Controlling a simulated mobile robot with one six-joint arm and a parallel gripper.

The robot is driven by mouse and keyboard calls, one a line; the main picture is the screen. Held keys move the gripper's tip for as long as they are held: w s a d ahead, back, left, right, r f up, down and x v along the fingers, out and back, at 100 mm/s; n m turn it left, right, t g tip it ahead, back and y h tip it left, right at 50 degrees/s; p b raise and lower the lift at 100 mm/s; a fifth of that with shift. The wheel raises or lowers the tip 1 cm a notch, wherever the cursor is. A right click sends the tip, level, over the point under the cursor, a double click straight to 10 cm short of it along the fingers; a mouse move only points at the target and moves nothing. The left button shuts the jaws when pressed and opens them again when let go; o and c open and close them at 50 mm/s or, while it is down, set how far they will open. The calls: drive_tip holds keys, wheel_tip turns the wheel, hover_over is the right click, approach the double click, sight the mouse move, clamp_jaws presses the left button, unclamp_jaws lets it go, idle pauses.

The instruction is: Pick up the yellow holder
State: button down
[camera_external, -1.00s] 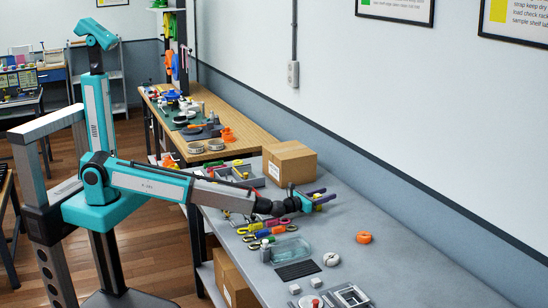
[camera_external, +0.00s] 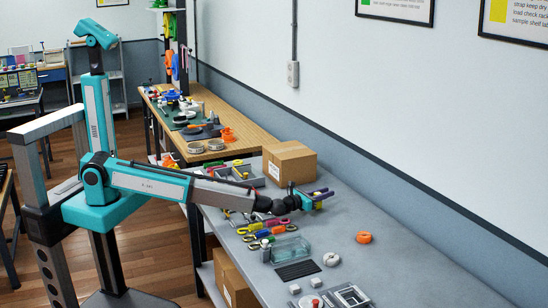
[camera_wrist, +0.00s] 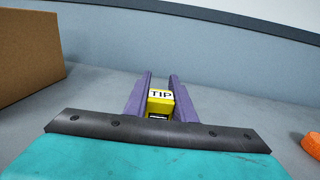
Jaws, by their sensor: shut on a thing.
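The yellow holder (camera_wrist: 160,104) sits between the two purple fingers of my gripper (camera_wrist: 161,92) in the wrist view. It has a white label reading "TIP". My gripper is shut on it, with a finger along each side. In the external view my gripper (camera_external: 319,198) is over the grey bench, just right of the cardboard box, and a small bit of yellow shows at the fingers. I cannot tell whether the holder is clear of the bench top.
A cardboard box (camera_external: 290,162) stands close behind my gripper. An orange ring (camera_external: 363,238) lies to the right on the grey bench (camera_external: 420,270). A clear tray (camera_external: 291,249) and several coloured tools lie nearer the front. The wall runs along the bench's back edge.

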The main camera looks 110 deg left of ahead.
wheel_tip(320, 180, up, 9)
drive_tip(key=b, duration=0.1)
drive_tip(key=shift+r, duration=0.15)
idle(0.3)
idle(0.7)
